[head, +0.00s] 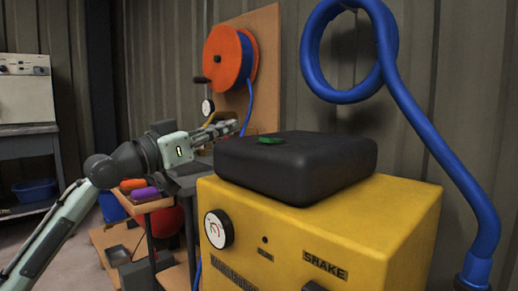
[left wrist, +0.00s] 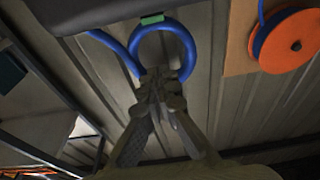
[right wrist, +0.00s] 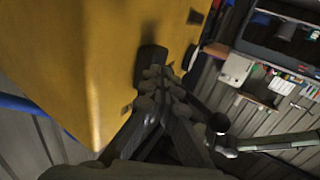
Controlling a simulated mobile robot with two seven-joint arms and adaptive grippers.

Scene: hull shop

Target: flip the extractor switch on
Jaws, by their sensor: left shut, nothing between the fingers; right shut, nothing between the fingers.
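The extractor is a yellow cabinet (head: 370,235) in the head view, with a black block on top (head: 300,165). A small dark switch (head: 263,240) sits on its front above a small plate; which way it is set is too small to tell. My left gripper (head: 232,127) is shut and empty, beyond the cabinet's left side. It also shows in the left wrist view (left wrist: 160,78). My right gripper (right wrist: 160,78) is shut and empty, close to the yellow cabinet (right wrist: 85,50), by a dark rounded part (right wrist: 150,62). I cannot tell whether they touch. The head view does not show it.
A round gauge (head: 218,229), a SHAKE label (head: 325,265) and a dark knob (head: 314,286) are on the cabinet front. A green piece (head: 271,141) lies on the black block. A thick blue hose (head: 440,150) hangs right. An orange reel (head: 225,56) is on a board behind.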

